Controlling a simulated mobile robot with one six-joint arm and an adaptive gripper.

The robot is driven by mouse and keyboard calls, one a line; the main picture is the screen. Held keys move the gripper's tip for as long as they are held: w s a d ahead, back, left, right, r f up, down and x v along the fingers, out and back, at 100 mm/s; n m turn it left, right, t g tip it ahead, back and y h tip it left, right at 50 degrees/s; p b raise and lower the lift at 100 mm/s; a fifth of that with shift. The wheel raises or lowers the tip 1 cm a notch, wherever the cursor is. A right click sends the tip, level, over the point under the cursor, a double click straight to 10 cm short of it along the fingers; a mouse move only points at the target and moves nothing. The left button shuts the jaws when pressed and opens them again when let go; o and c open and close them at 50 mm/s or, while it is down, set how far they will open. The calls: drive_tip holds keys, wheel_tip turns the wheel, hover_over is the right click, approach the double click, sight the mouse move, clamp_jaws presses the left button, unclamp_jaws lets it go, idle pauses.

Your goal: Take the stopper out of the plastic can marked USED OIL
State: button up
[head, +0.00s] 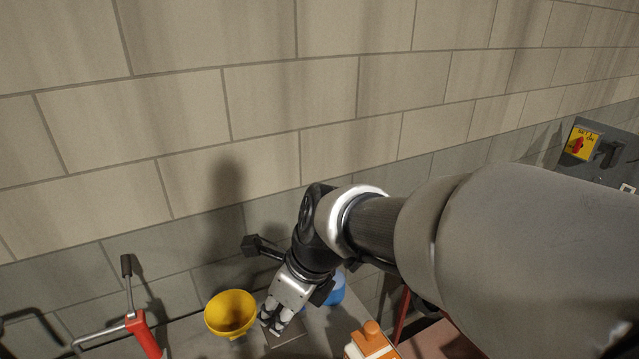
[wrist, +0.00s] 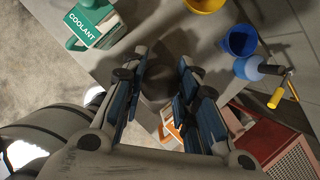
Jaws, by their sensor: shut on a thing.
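My gripper (wrist: 160,84) is shut on a dark rounded thing (wrist: 156,88), which shows between its two fingers in the wrist view. It is too dark to tell whether this is the stopper. In the head view my gripper (head: 274,322) points down over the bench, right of the yellow funnel. No USED OIL lettering is readable. An orange container with a white part (head: 371,342) stands at the bottom of the head view. In the wrist view an orange and white thing (wrist: 172,131) is partly hidden behind my right finger.
A teal COOLANT container (wrist: 95,24) stands at upper left in the wrist view. A yellow funnel (head: 231,314) and a blue funnel (wrist: 240,40) are close by. A red-handled tool (head: 142,332) is at left. A block wall (head: 180,110) rises behind the bench.

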drive_tip(key=shift+r+p, duration=2.3)
drive_tip(key=shift+r, duration=0.05)
